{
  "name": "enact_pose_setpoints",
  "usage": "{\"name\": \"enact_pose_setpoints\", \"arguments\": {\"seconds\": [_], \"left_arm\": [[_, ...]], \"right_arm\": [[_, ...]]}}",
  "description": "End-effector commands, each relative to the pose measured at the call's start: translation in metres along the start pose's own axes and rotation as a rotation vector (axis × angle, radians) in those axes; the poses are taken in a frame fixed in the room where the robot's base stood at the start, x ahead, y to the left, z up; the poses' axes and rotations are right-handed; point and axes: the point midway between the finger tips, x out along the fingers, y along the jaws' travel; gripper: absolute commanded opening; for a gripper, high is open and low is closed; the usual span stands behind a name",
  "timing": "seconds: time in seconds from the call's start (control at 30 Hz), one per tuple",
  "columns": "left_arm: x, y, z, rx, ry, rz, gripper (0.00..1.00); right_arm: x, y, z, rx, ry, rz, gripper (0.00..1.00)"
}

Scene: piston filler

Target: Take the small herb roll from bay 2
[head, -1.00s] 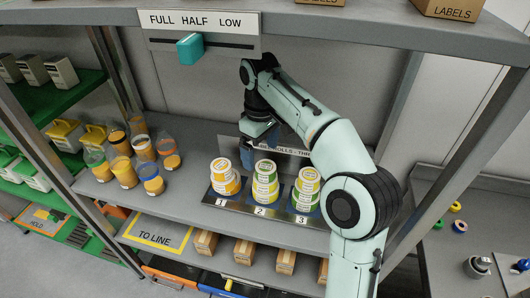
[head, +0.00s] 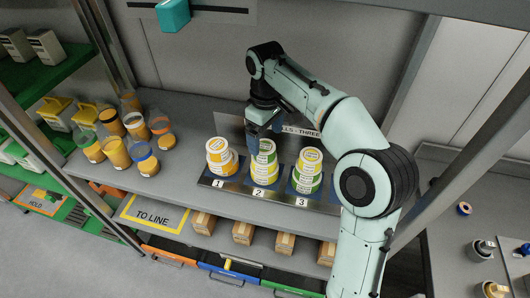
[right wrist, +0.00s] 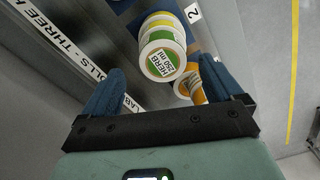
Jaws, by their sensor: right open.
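A stack of round label rolls (head: 264,168) stands in bay 2 of the dark rack on the middle shelf. Its top roll, white with a green band, reads "HERB 250 ml" in the right wrist view (right wrist: 163,64). My right gripper (head: 266,128) is open and empty, just above and behind this stack. In the right wrist view its blue fingers (right wrist: 165,85) show on either side of the herb roll's end, which appears between them, with no visible contact. The rolls under the top one are partly hidden. My left gripper is out of view.
Roll stacks stand close by in bay 1 (head: 221,156) and bay 3 (head: 307,170). A sign panel (head: 300,131) is behind the rack. Several orange and yellow jars (head: 115,152) stand to the left. My right arm covers the shelf's right side.

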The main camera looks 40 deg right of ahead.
Motion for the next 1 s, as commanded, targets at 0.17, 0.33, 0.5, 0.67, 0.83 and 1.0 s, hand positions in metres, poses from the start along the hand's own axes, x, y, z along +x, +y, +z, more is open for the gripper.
{"name": "enact_pose_setpoints", "arguments": {"seconds": [0.17,0.33,0.5,0.67,0.83,1.0], "left_arm": [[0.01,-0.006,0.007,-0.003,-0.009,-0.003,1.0],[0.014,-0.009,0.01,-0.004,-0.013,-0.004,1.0],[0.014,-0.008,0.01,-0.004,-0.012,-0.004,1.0],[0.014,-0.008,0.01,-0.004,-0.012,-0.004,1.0],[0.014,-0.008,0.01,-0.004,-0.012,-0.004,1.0],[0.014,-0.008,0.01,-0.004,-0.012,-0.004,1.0]], "right_arm": [[0.029,-0.004,0.002,-0.001,-0.005,-0.002,0.93],[0.046,-0.004,0.001,0.0,-0.002,-0.001,0.93],[0.048,-0.004,0.0,0.0,0.001,0.0,0.93],[0.047,-0.004,0.0,-0.001,0.001,0.0,0.73],[0.047,-0.004,0.0,-0.001,0.001,0.0,0.3],[0.047,-0.004,0.0,-0.001,0.001,0.0,0.3]]}}
